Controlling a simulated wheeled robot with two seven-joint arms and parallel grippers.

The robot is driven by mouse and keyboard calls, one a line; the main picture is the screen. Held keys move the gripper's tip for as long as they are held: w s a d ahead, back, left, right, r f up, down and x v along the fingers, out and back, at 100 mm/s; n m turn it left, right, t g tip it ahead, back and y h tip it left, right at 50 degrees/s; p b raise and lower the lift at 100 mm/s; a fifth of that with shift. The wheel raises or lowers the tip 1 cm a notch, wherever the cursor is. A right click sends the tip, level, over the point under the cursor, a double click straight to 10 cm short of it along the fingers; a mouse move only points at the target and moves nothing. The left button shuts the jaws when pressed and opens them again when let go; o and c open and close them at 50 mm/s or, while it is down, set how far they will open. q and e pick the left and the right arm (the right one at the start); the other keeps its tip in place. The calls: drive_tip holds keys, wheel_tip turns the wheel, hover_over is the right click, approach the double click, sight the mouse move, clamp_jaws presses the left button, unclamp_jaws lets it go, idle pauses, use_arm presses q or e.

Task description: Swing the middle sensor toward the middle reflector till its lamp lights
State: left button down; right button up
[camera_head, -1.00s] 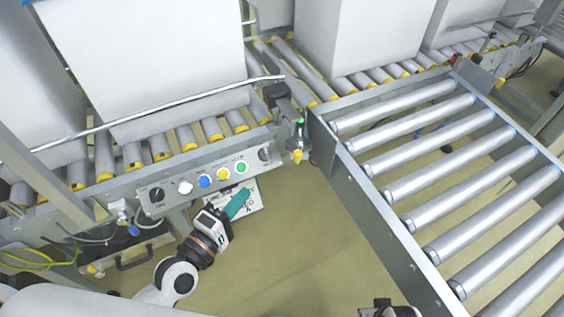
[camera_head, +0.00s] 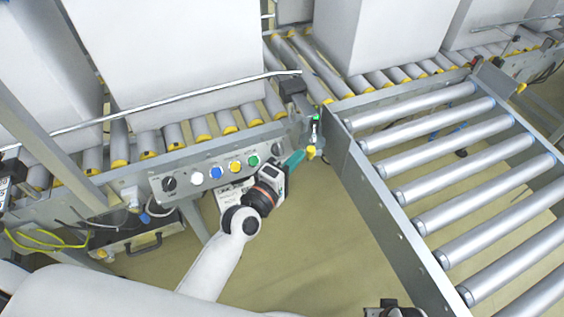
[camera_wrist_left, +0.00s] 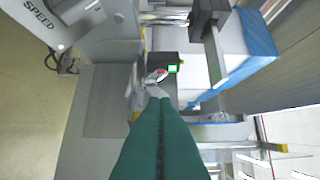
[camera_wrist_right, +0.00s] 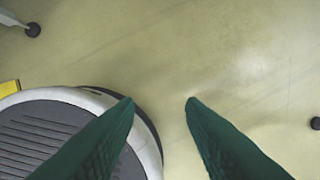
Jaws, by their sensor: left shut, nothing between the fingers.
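The middle sensor (camera_head: 314,133) is a small upright unit at the conveyor corner, with a green spot on top and a yellow piece below. In the left wrist view it seems to be the dark box (camera_wrist_left: 163,64) with a bright green square, just beyond my fingertips. I cannot tell whether that green is the lit lamp. My left gripper (camera_head: 298,157) has teal fingers, shut and empty, just left of the sensor's lower part; contact is unclear. My right gripper (camera_wrist_right: 160,101) is open and empty above the floor. I cannot make out the middle reflector.
A button panel (camera_head: 220,172) sits left of the sensor on the conveyor side. A roller conveyor (camera_head: 400,232) runs along the right. Large white boxes (camera_head: 185,50) stand on the back rollers behind a guide rail (camera_head: 180,106). Open floor lies between the conveyors.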

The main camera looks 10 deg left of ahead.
use_arm(q)
drive_tip(key=shift+d, duration=0.15)
use_arm(e)
drive_tip(key=shift+r, duration=0.1)
